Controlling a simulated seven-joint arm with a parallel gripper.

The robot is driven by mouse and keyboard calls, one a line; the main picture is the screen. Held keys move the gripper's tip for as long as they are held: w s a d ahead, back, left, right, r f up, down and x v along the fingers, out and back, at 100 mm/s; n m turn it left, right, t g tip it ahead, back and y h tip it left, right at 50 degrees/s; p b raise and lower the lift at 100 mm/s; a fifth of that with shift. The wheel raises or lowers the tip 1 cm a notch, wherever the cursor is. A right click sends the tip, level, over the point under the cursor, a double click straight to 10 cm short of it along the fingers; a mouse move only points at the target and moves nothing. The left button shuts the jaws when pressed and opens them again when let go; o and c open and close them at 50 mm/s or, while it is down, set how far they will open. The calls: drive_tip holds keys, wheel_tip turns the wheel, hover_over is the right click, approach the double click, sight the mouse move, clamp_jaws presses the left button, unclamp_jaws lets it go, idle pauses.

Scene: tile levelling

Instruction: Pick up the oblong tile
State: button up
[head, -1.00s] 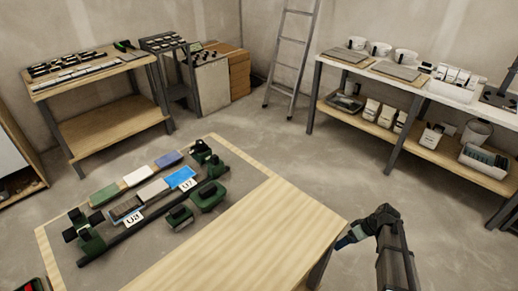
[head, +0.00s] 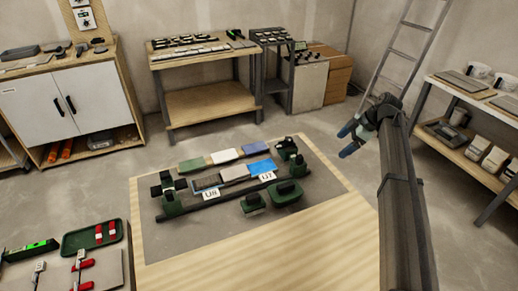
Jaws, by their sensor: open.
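Two short rows of tiles lie on the grey mat (head: 185,246) on the table. The back row has a green tile (head: 192,165), a white tile (head: 225,156) and a blue-violet tile (head: 254,149). The front row has a brown tile (head: 207,189), a pale grey-beige tile (head: 235,173) and a bright blue tile (head: 262,166). All look somewhat elongated; I cannot tell which is the oblong one. My gripper (head: 347,142) is open and empty, raised to the right of the tiles and well apart from them.
Dark green clamp-like blocks and a dark bar (head: 220,207) surround the tiles, with labels U8 (head: 211,195) and U7 (head: 267,176) in front. The table's wooden front (head: 310,240) is bare.

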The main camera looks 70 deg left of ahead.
drive_tip(key=s+a+r+n+t+h, duration=0.1)
drive_tip(key=s+a+r+n+h, duration=0.15)
drive_tip(key=s+a, duration=0.95)
drive_tip(key=n+t+h, duration=0.2)
drive_tip(key=n+t, duration=0.1)
drive_tip(key=n, duration=0.1)
hover_over(259, 146)
drive_tip(key=shift+m, duration=0.25)
drive_tip(key=f, duration=0.6)
drive_tip(key=shift+a, duration=0.25)
drive_tip(key=shift+s+d+f, duration=0.1)
drive_tip(key=shift+d+f, duration=0.05)
drive_tip(key=shift+f, duration=1.15)
drive_tip(key=shift+d+f, duration=0.15)
drive_tip(key=shift+f, duration=1.15)
drive_tip(key=shift+f, duration=0.25)
drive_tip(key=shift+c, duration=0.2)
drive_tip(key=c, duration=0.9)
drive_tip(key=shift+o, duration=0.2)
drive_tip(key=shift+r, duration=0.15)
